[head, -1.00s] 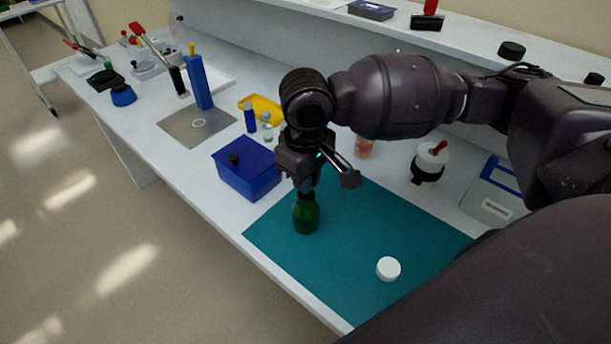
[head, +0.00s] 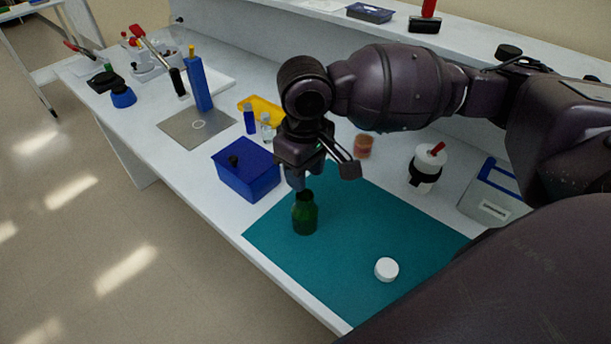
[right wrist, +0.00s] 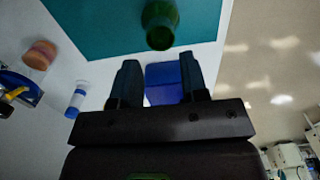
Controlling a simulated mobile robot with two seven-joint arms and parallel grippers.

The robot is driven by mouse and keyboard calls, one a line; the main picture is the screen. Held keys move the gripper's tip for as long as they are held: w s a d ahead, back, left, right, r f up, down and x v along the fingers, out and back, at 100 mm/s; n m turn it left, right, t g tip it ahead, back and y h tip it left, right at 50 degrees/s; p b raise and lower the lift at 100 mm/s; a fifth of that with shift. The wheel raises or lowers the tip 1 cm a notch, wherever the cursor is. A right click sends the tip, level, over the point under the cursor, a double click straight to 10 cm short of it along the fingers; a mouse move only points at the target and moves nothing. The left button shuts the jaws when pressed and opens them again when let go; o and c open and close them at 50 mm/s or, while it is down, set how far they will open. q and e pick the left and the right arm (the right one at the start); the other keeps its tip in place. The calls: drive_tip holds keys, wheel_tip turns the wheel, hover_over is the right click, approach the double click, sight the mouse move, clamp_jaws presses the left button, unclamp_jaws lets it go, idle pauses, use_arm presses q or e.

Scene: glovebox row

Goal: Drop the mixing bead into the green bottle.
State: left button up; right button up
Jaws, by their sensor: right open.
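The green bottle (head: 304,214) stands upright and open on the teal mat near its left corner. It also shows at the top of the right wrist view (right wrist: 160,24), mouth toward my gripper. My right gripper (head: 297,183) is just above the bottle mouth in the head view, slightly to its left. In the right wrist view its fingers (right wrist: 158,62) are apart with nothing between them. I cannot see the mixing bead in either view, and the inside of the bottle is too dark to tell. My left gripper is not in view.
A white round cap (head: 386,269) lies on the teal mat (head: 350,235). A blue box (head: 250,177) stands left of the bottle. Behind are small vials (head: 266,126), a yellow tray (head: 262,108), an orange jar (head: 363,146) and a white bottle with a black band (head: 425,168).

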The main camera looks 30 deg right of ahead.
wheel_tip(320, 180, up, 8)
drive_tip(key=p, duration=0.1)
drive_tip(key=shift+r+p, duration=0.25)
drive_tip(key=shift+p, duration=0.05)
idle(0.5)
